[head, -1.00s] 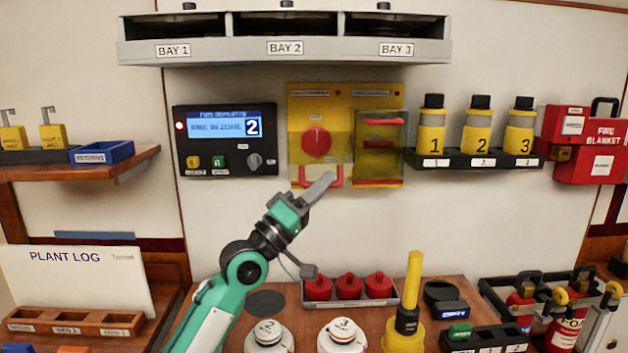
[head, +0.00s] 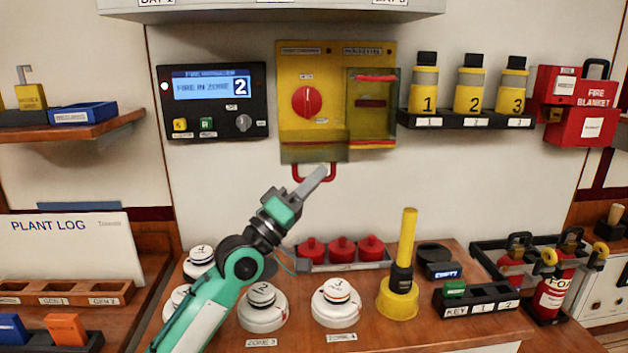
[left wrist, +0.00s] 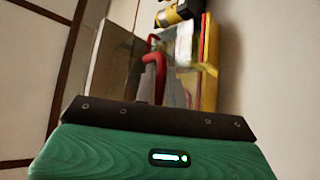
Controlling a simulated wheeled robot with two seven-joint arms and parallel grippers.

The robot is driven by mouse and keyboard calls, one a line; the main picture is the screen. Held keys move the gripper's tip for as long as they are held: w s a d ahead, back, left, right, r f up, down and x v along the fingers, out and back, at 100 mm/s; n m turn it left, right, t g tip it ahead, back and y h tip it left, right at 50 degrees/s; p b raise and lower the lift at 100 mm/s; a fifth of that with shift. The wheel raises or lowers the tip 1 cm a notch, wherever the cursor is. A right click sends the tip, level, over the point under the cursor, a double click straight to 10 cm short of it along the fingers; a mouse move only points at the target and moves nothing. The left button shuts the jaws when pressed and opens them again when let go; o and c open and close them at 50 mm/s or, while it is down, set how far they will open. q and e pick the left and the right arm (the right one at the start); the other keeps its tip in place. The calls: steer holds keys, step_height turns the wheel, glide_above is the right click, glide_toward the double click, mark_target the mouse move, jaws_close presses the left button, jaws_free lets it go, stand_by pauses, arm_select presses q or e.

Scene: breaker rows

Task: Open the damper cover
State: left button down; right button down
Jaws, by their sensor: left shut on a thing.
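The yellow panel (head: 290,62) on the wall carries a red rotary knob (head: 307,102) on its left half. The clear cover (head: 315,152) of this half is swung down and out, seen nearly edge-on below the knob. The knob shows uncovered. My left gripper (head: 319,174) is shut on the cover's red handle (head: 332,176), below the panel. In the left wrist view the red handle (left wrist: 153,72) stands at the fingers, with the see-through cover behind it. The labels are too blurred to read surely. My right gripper is not in view.
A second clear cover (head: 372,108) on the panel's right half is closed. A display unit (head: 212,102) is left of the panel, and yellow bottles (head: 470,85) stand right. Below, the bench holds detectors (head: 262,308), red-capped items (head: 342,249) and a yellow plunger-like tool (head: 398,295).

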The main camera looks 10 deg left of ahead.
arm_select(q)
steer(key=c, duration=1.5)
jaws_free()
steer(key=shift+w, duration=0.1)
